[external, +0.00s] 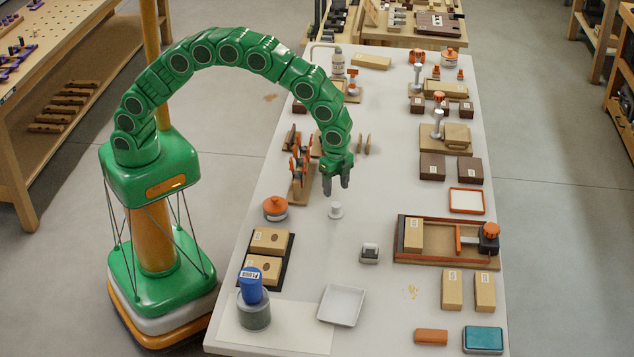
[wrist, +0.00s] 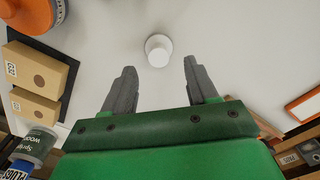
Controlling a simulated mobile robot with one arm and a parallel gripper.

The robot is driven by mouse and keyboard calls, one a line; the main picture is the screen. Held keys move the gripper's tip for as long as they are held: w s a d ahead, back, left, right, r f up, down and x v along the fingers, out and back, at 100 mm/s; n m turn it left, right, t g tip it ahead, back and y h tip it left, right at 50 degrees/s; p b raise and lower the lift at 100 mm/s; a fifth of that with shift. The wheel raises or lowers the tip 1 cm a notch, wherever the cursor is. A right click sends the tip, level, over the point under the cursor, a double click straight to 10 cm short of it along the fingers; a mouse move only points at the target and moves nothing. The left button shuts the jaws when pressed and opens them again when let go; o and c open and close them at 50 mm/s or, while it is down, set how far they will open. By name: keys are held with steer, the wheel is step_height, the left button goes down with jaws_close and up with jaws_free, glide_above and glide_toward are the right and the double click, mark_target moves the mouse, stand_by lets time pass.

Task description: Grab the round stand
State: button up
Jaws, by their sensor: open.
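A small white round stand (external: 336,211) with a flat disc base and a short upright post stands on the grey-white bench top. It also shows in the wrist view (wrist: 158,50), beyond the fingertips and roughly between their lines. My gripper (external: 340,184) points down just above the stand, apart from it. In the wrist view my gripper's two grey fingers (wrist: 160,76) are spread wide with nothing between them.
An orange-lidded round pot (external: 275,208) and boxes on a black tray (external: 283,274) lie to the left. A wooden rack (external: 303,182) stands close behind on the left. A small grey block (external: 370,253) and a white square dish (external: 341,305) lie nearer the front. Bench around the stand is clear.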

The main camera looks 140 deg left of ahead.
mark_target(336, 204)
steer(key=shift+w+d+f, duration=0.1)
steer(key=shift+w+f, duration=0.1)
steer(key=shift+f, duration=1.7)
steer(key=shift+w+d+f, duration=0.1)
steer(key=shift+w+f, duration=0.1)
steer(key=shift+f, duration=1.65)
steer(key=c, duration=1)
